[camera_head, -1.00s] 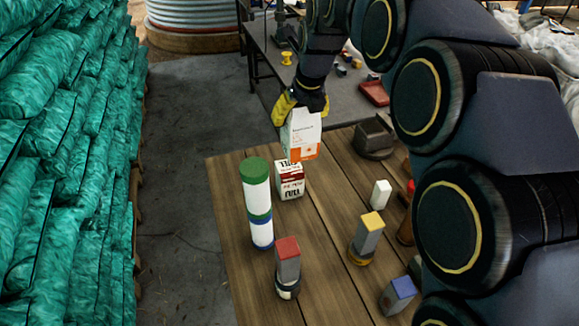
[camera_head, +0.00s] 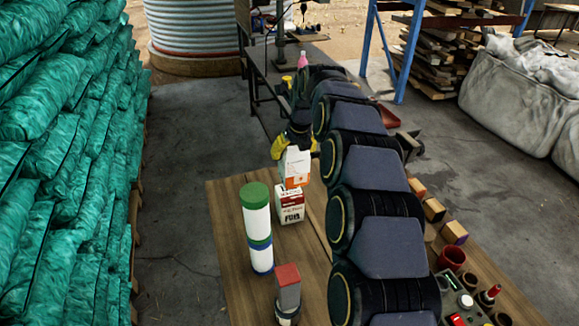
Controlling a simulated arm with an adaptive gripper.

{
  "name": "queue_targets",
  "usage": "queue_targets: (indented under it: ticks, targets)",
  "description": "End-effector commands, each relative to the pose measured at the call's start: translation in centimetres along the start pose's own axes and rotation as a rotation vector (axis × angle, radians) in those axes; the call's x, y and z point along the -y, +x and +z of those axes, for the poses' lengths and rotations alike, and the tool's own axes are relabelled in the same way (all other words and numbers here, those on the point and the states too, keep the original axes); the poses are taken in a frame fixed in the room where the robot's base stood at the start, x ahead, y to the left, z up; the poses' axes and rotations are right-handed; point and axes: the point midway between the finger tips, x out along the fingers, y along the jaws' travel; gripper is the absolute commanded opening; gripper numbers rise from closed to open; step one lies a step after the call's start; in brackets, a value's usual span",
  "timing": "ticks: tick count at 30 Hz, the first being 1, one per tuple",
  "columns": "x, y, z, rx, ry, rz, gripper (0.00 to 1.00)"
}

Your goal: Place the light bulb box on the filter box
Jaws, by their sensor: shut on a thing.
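My gripper (camera_head: 292,148) has yellow fingers and is shut on the light bulb box (camera_head: 296,166), a white carton with an orange lower part. The carton is held upright. Its lower edge overlaps the back of the filter box's top in the picture; I cannot tell whether the two touch. The filter box (camera_head: 289,210) is white with a red band and dark lettering, and stands on the wooden table (camera_head: 232,215). My arm hides part of the table to the right.
A tall green-and-white cylinder (camera_head: 256,225) stands close left of the filter box. A red-topped grey block (camera_head: 288,285) is nearer the front. Small blocks (camera_head: 433,209) and a red cup (camera_head: 452,259) lie right of my arm. Teal sacks (camera_head: 65,170) are stacked at left.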

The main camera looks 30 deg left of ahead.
Motion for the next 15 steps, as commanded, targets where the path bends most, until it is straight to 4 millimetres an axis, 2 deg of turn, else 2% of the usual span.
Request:
queue_targets:
  ticks: [3,9,15]
  targets:
    - [0.2,2.1,0.7,-0.003,0.000,-0.001,0.32]
    - [0.6,5.1,1.7,0.000,0.000,-0.002,0.32]
    - [0.8,6.6,2.2,0.001,0.000,-0.002,0.32]
